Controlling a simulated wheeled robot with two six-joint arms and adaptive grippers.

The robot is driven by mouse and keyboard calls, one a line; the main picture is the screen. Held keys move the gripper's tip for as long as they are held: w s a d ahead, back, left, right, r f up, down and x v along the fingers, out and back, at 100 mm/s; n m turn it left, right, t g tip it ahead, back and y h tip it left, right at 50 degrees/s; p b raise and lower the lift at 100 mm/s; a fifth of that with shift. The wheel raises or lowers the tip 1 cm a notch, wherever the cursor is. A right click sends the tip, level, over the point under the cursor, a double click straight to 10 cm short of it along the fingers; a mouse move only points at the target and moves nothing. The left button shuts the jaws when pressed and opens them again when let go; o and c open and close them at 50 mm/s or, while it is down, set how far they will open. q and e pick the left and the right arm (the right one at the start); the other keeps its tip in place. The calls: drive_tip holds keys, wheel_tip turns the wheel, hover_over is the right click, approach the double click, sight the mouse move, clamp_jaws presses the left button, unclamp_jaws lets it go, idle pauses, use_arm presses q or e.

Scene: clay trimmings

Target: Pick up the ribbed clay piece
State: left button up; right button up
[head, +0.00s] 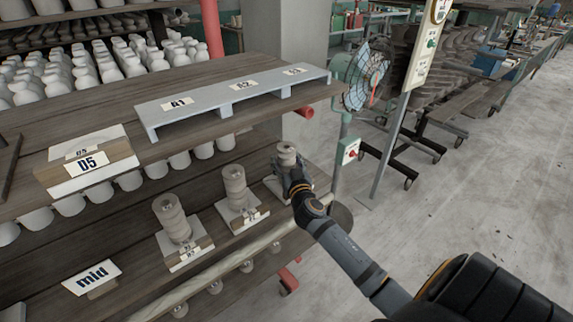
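Three ribbed, grey-beige clay pieces stand on labelled blocks on the lower shelf (115,240). One is at the left (172,218), one in the middle (235,187), and one at the right (287,152), near the shelf's end. My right gripper (291,172) is at the right piece, its dark fingers beside and partly in front of it. The top of that piece shows above the fingers; its lower part is hidden. I cannot tell whether the fingers press on it. My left gripper is not in view.
A grey slatted rack (190,106) labelled A1 to A3 lies on the upper shelf board, above and left of my gripper. A D5 block (92,163) and a "mid" sign (92,279) stand at left. A fan (366,80) stands behind.

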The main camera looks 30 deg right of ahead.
clamp_jaws()
drive_tip(key=shift+r, duration=0.1)
